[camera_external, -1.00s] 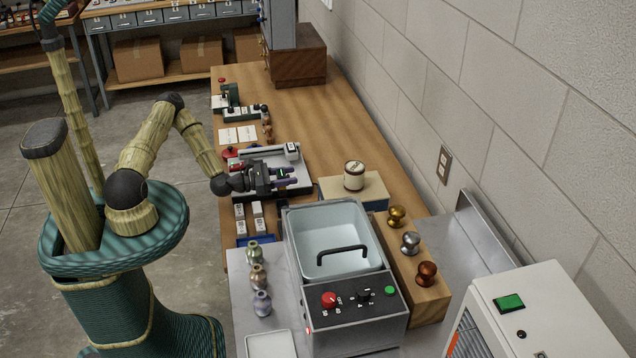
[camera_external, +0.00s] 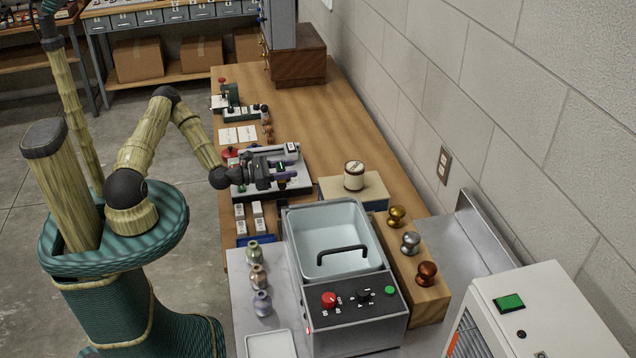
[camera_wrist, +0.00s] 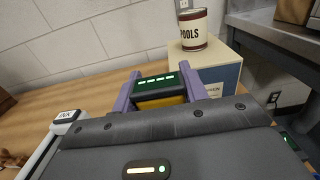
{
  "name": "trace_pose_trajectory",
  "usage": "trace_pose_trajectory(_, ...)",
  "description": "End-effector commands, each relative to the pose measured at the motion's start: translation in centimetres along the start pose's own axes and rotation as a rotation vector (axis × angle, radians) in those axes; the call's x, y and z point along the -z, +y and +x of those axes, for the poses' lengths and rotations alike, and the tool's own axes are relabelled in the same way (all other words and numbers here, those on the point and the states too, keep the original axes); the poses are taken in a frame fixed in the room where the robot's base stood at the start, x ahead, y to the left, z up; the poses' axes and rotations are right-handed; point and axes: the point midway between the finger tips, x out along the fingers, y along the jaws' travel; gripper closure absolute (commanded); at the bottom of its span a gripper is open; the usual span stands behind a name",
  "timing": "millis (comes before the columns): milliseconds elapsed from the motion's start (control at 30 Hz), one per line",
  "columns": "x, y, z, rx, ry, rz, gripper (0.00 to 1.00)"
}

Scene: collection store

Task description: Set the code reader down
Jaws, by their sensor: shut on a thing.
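My gripper (camera_external: 286,173) is over a pale, dark-topped stand (camera_external: 302,187) on the wooden bench. In the wrist view its two purple fingers (camera_wrist: 158,92) are shut on a small dark block with a yellow lower part and a row of green-white lights, which I take for the code reader (camera_wrist: 160,100). The code reader also shows in the external view (camera_external: 283,184), below the fingers and partly hidden by them. I cannot tell whether its underside touches the stand.
A white block labelled INK (camera_wrist: 68,116) is at the stand's far edge. A grey basin (camera_external: 297,250) and small white boxes (camera_external: 258,209) are nearer. Bare bench (camera_external: 290,105) lies beyond.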

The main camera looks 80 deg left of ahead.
Motion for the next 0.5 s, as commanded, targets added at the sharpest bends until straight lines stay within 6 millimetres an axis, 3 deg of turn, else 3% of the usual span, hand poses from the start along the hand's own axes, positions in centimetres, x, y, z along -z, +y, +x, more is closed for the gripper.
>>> trace_pose_trajectory(233, 0.1, -2.2, 0.7, 0.006, -0.011, -0.009, 0.83)
trace_pose_trajectory(500, 1.2, -8.8, 1.6, 0.009, -0.022, -0.023, 0.83)
